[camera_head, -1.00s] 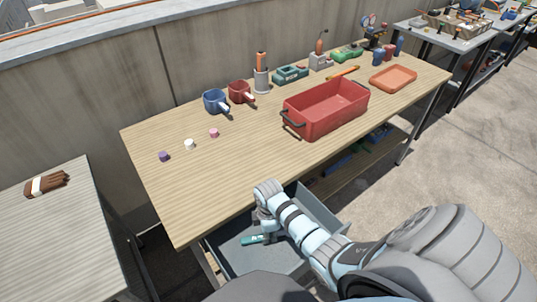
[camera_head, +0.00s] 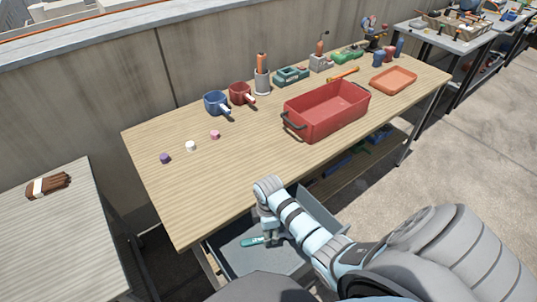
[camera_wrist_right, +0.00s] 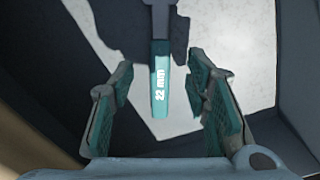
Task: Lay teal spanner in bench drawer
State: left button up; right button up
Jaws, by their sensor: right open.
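The teal spanner (camera_head: 255,241) lies on the floor of the open bench drawer (camera_head: 320,213). In the right wrist view the spanner (camera_wrist_right: 160,75) shows its handle marked "22 mm", pointing down between the fingers. My right gripper (camera_wrist_right: 158,95) is open, with one teal-padded finger on each side of the handle and a gap on both sides. In the head view my right gripper (camera_head: 270,233) is inside the drawer, partly hidden by its own arm. The spanner's far end is cut off in the wrist view. My left gripper is not seen.
The wooden bench (camera_head: 200,200) stands above the drawer. A second table (camera_head: 60,240) at left holds a brown bundle (camera_head: 48,185).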

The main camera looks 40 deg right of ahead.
notch_tip(320, 180, up, 9)
jog(key=p, duration=0.2)
jog(key=shift+p, duration=0.3)
jog(key=shift+s+f, duration=0.1)
